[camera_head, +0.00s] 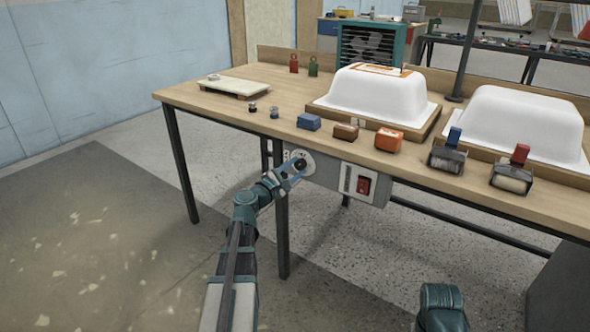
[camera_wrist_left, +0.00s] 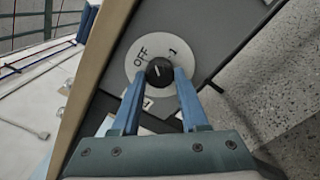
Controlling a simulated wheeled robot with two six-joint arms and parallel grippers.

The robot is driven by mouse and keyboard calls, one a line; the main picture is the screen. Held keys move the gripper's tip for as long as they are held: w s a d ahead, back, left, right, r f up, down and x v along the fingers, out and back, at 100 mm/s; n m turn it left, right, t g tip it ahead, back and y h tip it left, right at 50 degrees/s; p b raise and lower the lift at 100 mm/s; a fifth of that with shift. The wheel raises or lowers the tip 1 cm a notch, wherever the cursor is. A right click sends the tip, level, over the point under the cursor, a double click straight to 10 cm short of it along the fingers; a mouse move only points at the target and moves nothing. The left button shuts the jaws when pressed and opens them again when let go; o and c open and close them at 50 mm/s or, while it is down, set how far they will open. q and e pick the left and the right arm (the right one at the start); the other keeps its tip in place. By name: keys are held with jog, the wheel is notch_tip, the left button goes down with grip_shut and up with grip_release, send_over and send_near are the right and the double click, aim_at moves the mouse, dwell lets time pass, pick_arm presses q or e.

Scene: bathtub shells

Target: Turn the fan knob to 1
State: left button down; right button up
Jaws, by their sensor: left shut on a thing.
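The fan knob (camera_wrist_left: 159,70) is a small black knob on a round pale dial plate (camera_wrist_left: 134,63) marked OFF at upper left and 1 at upper right in the left wrist view. A small pale mark shows on the knob, but its exact setting is hard to read. My left gripper (camera_wrist_left: 158,82) is shut on the knob, a blue finger on either side. In the head view, my left gripper (camera_head: 298,166) reaches the dial on the grey control box (camera_head: 338,177) under the table's front edge. My right gripper is not in view.
A red switch (camera_head: 364,185) sits on the box right of the dial. On the wooden table (camera_head: 232,105) stand white tub shells (camera_head: 375,96), small coloured blocks and two rollers. A teal fan (camera_head: 371,42) stands behind. The floor in front is clear.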

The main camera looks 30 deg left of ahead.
pick_arm(q)
jog(key=m, duration=0.5)
jog(key=shift+m, duration=2.8)
jog(key=shift+c, duration=2.1)
grip_release()
jog(key=s+a, duration=0.1)
jog(key=s, duration=1.2)
jog(key=shift+s, duration=0.4)
